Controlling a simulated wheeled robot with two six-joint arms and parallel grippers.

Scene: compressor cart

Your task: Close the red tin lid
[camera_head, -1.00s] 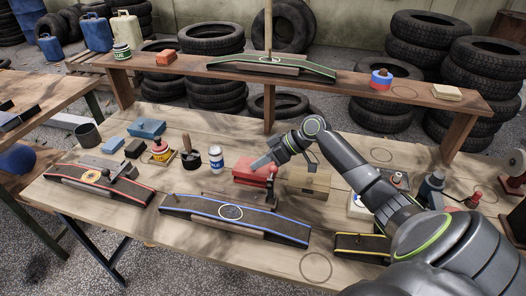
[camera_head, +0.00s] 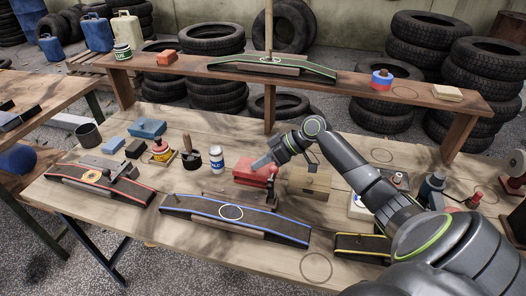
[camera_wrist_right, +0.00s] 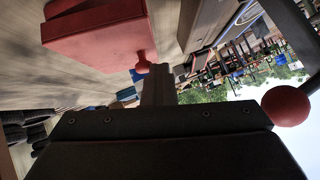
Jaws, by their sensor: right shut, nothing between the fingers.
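The red tin (camera_head: 247,177) stands on the workbench near its middle. In the right wrist view the red tin (camera_wrist_right: 95,38) fills the upper left, with a small red knob (camera_wrist_right: 142,66) by its edge. My right gripper (camera_head: 262,162) is at the tin's top in the head view and partly covers it. It is shut and empty; I cannot tell if it touches the tin. The lid looks lowered or nearly so, but I cannot tell whether it is fully shut. My left gripper is not in view.
A blue-edged ramp (camera_head: 190,213) lies in front of the tin. A white-and-blue can (camera_head: 216,160) stands to its left, and a tan box (camera_head: 307,186) to its right. A raised plank shelf (camera_head: 330,82) runs behind. A red ball (camera_wrist_right: 286,106) is close in the wrist view.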

